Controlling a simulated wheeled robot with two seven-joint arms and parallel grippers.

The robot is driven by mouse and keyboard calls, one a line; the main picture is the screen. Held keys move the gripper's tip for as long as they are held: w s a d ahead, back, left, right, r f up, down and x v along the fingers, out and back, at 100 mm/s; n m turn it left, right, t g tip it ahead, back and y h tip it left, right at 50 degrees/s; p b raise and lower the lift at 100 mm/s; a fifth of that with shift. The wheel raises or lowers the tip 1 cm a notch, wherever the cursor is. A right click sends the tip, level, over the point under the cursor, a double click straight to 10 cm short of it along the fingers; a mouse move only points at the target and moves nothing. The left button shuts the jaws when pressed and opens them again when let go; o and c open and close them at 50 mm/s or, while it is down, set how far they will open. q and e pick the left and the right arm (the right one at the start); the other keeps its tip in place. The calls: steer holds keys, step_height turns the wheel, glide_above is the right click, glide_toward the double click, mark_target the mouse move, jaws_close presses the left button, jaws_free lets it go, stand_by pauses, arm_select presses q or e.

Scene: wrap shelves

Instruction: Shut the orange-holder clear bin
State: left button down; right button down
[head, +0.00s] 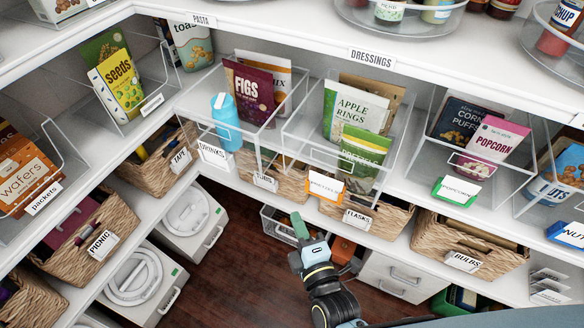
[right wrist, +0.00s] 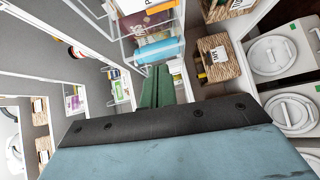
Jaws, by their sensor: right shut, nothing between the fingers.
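The clear bin (head: 297,133) with the orange label holder (head: 326,187) is on the back shelf under the DRESSINGS label. It holds an apple rings pack (head: 352,108) and a green pretzels pack (head: 363,152). Its front stands out over the baskets below. My right gripper (head: 299,226) is below and a little left of the orange holder, apart from it. Its green fingers (right wrist: 158,88) are shut and empty. An orange-edged label (right wrist: 160,6) shows at the top of the right wrist view. My left gripper is not in view.
The flasks basket (head: 385,221) and bulbs basket (head: 468,240) sit below.

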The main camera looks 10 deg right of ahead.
steer(key=shift+w+d+r+b, duration=0.15)
steer(key=shift+w+r, duration=0.15)
steer(key=shift+w, duration=1.95)
steer(key=shift+w+r+b, duration=0.15)
steer(key=shift+w+r, duration=0.15)
steer(key=shift+w, duration=1.95)
steer(key=shift+w+d+r+b, duration=0.15)
steer(key=shift+w+r, duration=0.15)
steer(key=shift+w, duration=1.95)
